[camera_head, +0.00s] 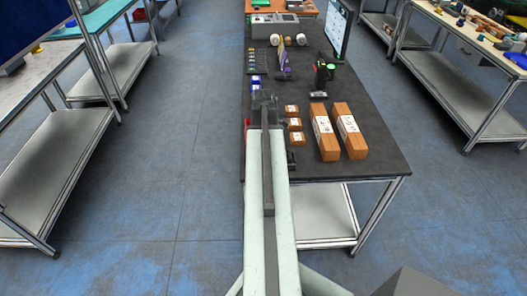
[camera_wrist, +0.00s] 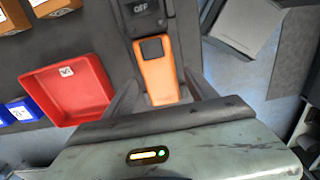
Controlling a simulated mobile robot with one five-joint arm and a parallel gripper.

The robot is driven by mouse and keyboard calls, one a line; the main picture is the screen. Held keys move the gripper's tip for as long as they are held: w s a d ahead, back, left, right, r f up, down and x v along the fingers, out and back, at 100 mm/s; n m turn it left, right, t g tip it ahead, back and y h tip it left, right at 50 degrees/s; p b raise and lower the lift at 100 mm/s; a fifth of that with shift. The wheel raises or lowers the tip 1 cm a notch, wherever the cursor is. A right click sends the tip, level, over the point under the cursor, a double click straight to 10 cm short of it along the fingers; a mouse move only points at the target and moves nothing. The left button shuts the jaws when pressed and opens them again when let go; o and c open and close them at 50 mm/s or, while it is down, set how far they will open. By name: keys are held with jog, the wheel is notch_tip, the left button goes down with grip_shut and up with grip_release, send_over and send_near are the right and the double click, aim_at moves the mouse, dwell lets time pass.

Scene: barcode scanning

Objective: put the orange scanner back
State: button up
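The orange scanner (camera_wrist: 158,70) shows in the wrist view, with a dark square on its upper part. Its far end meets a black part (camera_wrist: 146,18) marked "OFF". My gripper (camera_wrist: 160,78) has one dark finger on each side of the scanner's near end, with narrow dark gaps between. The fingers look apart, and contact with the scanner is not visible. In the head view my gripper (camera_head: 264,98) is over the left edge of the dark table (camera_head: 385,168), and the scanner is hidden there.
A red bin (camera_wrist: 68,88) and a blue bin (camera_wrist: 20,115) lie left of the scanner. Small brown boxes (camera_head: 296,138) and two long brown boxes (camera_head: 325,135) (camera_head: 350,133) stand right of my arm. A monitor (camera_head: 338,28) is farther back. The left aisle floor is clear.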

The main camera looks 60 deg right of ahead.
jog(key=shift+r, duration=0.1)
notch_tip(320, 180, up, 13)
jog(key=p, duration=1.3)
jog(key=w+a+m, duration=0.1)
jog(key=w+a, duration=0.7)
jog(key=a, duration=0.2)
jog(key=w+a+m, duration=0.2)
jog(key=w+a, duration=0.5)
jog(key=a, duration=0.4)
jog(key=w+a+m, duration=0.2)
jog(key=a, duration=1.1)
jog(key=w+a+m, duration=0.2)
jog(key=a, duration=1.2)
